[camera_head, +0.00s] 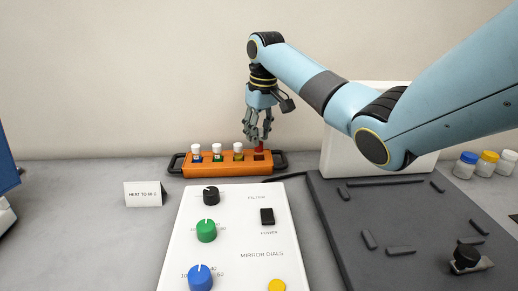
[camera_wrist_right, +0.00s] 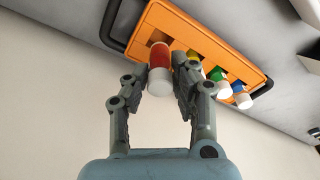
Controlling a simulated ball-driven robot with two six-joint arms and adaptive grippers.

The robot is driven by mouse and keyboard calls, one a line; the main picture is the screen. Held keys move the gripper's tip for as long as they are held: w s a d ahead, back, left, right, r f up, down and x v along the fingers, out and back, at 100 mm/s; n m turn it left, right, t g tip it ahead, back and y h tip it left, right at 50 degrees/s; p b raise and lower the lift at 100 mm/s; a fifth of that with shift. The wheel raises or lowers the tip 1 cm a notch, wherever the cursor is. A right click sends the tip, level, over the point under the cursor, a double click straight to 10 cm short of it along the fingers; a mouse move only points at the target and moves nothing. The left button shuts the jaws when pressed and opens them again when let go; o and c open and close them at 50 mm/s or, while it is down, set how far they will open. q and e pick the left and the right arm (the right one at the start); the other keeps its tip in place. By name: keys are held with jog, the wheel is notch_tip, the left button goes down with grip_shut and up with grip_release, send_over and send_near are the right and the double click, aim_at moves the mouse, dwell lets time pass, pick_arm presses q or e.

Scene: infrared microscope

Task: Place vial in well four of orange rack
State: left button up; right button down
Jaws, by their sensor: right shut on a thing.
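The orange rack (camera_head: 226,169) lies on the table near the back wall, with black handles at both ends. Three white-capped vials stand in it: blue (camera_head: 196,154), green (camera_head: 217,153) and yellow (camera_head: 238,152). At its right end is a dark square well (camera_head: 260,156). My right gripper (camera_head: 258,138) is shut on a red vial (camera_head: 259,147) over that right end. In the right wrist view the red vial (camera_wrist_right: 160,57) with its white cap sits between the fingers (camera_wrist_right: 160,76), its far end against the rack (camera_wrist_right: 210,45). I cannot tell whether its bottom is inside the well. My left gripper is out of view.
A white panel (camera_head: 240,225) with dials stands in front of the rack. A small sign (camera_head: 144,194) is at the left. A dark grey board (camera_head: 345,225) lies at the right, with capped jars (camera_head: 487,163) beyond it. A white box (camera_head: 340,155) stands behind my right arm.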

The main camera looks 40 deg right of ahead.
aim_at(259, 152)
notch_tip(259, 152, down, 4)
jog(key=shift+f+b, duration=0.1)
jog(key=shift+b, duration=0.2)
jog(key=c, duration=1.4)
grip_release()
jog(key=r, duration=0.4)
jog(key=s+r+p, duration=0.1)
jog(key=r, duration=0.7)
jog(key=shift+s+r+p, duration=0.15)
jog(key=shift+s+p, duration=0.1)
jog(key=shift+p, duration=0.15)
jog(key=shift+a, duration=0.1)
